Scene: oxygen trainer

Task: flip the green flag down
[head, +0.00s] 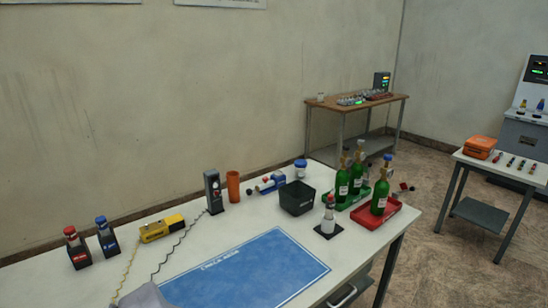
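I cannot make out a green flag in the head view; it may be too small or hidden. The green things that show clearly are the green cylinders (342,184) and the green tray (333,202) at the right end of the white table. One green cylinder (379,200) stands upright in a red tray (387,218) in front.
The white table (210,238) carries a blue mat (245,270), a black bin (297,198), an orange cup (233,186), a yellow device (162,228) with cords and a black upright box (213,192). A wooden bench (330,103) and a side table (510,170) stand beyond.

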